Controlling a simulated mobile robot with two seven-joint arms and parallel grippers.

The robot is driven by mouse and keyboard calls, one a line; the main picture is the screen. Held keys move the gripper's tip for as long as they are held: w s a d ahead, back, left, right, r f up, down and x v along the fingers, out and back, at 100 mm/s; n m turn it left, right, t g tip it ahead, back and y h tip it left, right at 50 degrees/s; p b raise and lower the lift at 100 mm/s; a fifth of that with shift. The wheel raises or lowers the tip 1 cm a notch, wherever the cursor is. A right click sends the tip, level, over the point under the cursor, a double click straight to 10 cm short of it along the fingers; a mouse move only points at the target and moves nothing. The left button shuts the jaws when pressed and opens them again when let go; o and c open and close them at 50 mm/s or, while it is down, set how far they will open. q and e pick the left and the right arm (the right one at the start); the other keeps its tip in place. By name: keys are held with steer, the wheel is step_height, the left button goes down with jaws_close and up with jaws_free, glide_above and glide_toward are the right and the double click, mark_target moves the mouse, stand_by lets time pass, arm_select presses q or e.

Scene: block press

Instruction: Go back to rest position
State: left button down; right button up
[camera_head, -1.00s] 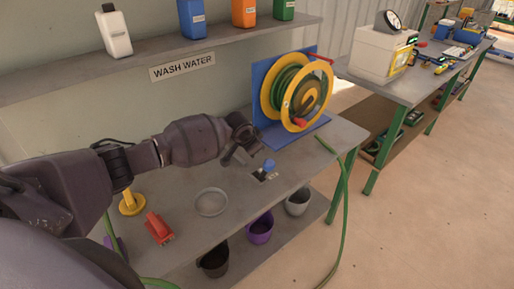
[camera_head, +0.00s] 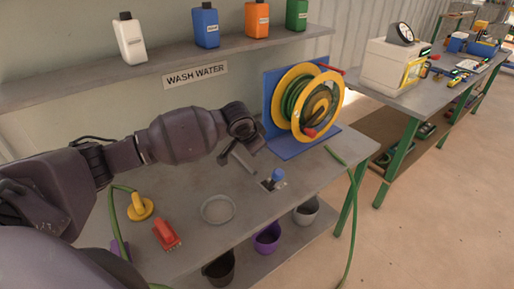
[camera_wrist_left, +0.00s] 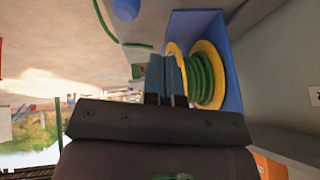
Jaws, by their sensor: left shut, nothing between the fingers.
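My left arm reaches in from the left over the grey workbench (camera_head: 205,245) in the head view. Its left gripper (camera_head: 238,160) is above the bench, left of a blue knob (camera_head: 277,175) on a small plate, and apart from it. In the left wrist view the gripper (camera_wrist_left: 166,100) has its fingers together with nothing between them. The yellow and green hose reel (camera_head: 305,103) on its blue stand is behind the gripper; it also shows in the left wrist view (camera_wrist_left: 205,75). My right gripper is not in view.
A round metal dish (camera_head: 218,209), a red block-like part (camera_head: 166,234) and a yellow fitting (camera_head: 140,207) lie on the bench. Bottles stand on the shelf (camera_head: 100,85) above. A green hose (camera_head: 352,215) hangs over the bench's right side. Open floor lies right.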

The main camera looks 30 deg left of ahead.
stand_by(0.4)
arm_select(q)
steer(key=w+d+r+m+t+h, duration=0.2)
steer(key=w+d+r+t, duration=0.2)
steer(key=d+r+t, duration=0.1)
steer(key=s+d+f+t+h, duration=0.2)
steer(key=s+d+f, duration=0.3)
steer(key=s, duration=0.1)
steer(key=s+a+f+n+y, duration=0.1)
steer(key=s+f+n+y, duration=0.1)
steer(key=s+f, duration=0.8)
steer(key=s+a+f+n+g+y+b, duration=0.1)
steer(key=s+f+n, duration=0.3)
steer(key=s+f, duration=0.6)
steer(key=s+a+y, duration=0.1)
steer(key=s, duration=0.7)
steer(key=shift+s+f+n+g+y, duration=0.25)
steer(key=shift+n+g+y, duration=0.05)
steer(key=shift+n, duration=0.1)
steer(key=shift+a, duration=0.15)
